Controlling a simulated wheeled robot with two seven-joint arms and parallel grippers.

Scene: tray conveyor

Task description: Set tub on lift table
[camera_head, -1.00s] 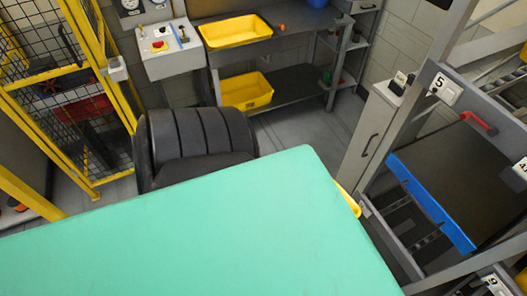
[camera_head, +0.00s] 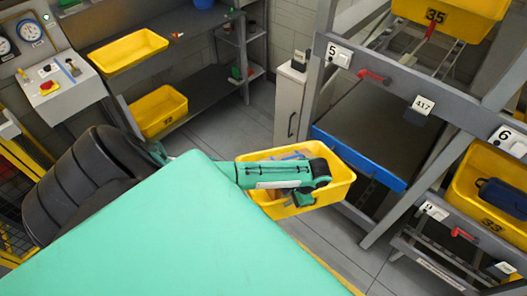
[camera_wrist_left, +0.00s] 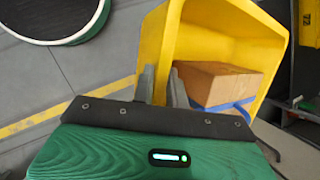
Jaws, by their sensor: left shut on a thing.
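A yellow tub (camera_head: 341,184) is held off the floor beyond the right of my teal body. Blue and grey items show inside it. In the left wrist view, the tub (camera_wrist_left: 245,28) holds a brown box (camera_wrist_left: 217,82) and a blue strip. My left gripper (camera_head: 305,198) is at the tub, and its fingers (camera_wrist_left: 162,84) are shut on the tub's near wall. My right gripper is not in view. A dark platform with a blue front edge (camera_head: 358,158) sits in the rack, right of the tub.
The grey rack carries number plates and yellow tubs, one marked 33 (camera_head: 470,203) and one marked 35 (camera_head: 447,17). A grey cabinet (camera_head: 291,104) stands behind my tub. Grey floor lies between.

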